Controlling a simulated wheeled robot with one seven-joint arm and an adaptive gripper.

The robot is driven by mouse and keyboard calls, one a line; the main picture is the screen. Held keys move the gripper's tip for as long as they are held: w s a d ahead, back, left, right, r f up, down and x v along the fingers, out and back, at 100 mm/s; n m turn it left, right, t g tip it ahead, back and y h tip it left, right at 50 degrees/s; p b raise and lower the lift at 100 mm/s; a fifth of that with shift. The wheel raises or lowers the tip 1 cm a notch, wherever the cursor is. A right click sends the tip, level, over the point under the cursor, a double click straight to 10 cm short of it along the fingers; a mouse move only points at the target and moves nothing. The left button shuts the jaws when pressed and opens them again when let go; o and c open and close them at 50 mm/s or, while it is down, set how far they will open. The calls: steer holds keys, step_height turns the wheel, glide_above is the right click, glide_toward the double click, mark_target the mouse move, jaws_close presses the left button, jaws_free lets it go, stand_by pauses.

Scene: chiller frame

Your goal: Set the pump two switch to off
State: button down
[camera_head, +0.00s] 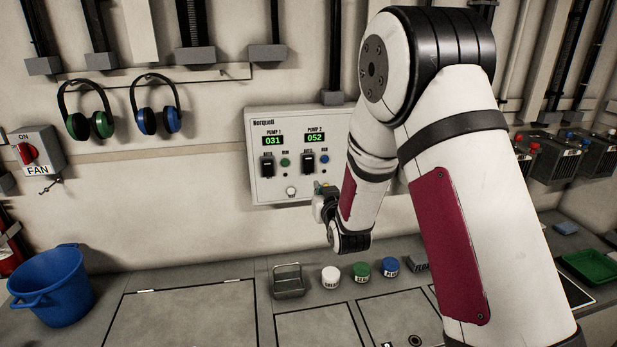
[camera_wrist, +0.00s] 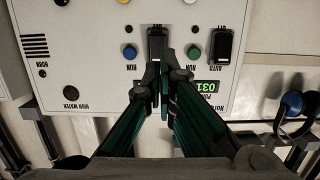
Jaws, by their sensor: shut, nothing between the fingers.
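The white control panel (camera_head: 262,190) on the wall has a pump two column on its right. The black pump two switch (camera_head: 308,162) sits under a green display (camera_head: 314,137) reading 052. In the upside-down wrist view the pump two switch (camera_wrist: 157,40) stands beside a blue button, with my gripper's fingertips (camera_wrist: 164,78) right at its near end. I cannot tell whether they touch it. My gripper is shut and empty. The switch's setting is not clear.
The pump one switch (camera_wrist: 222,45) and green button (camera_wrist: 193,52) are close beside my fingers. A red fan switch (camera_head: 27,153) and headphones (camera_head: 155,110) are on the wall at left. Capped jars (camera_head: 361,272) and a metal holder (camera_head: 289,282) stand on the bench below.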

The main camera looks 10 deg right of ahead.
mark_target(308, 173)
steer(key=shift+w, duration=0.1)
steer(key=w+f, duration=0.2)
steer(key=w, duration=1.1)
steer(key=shift+w+f, duration=0.25)
steer(key=shift+w, duration=0.05)
steer(key=shift+w+f+b, duration=0.15)
steer(key=shift+w+b, duration=0.2)
steer(key=shift+w, duration=0.05)
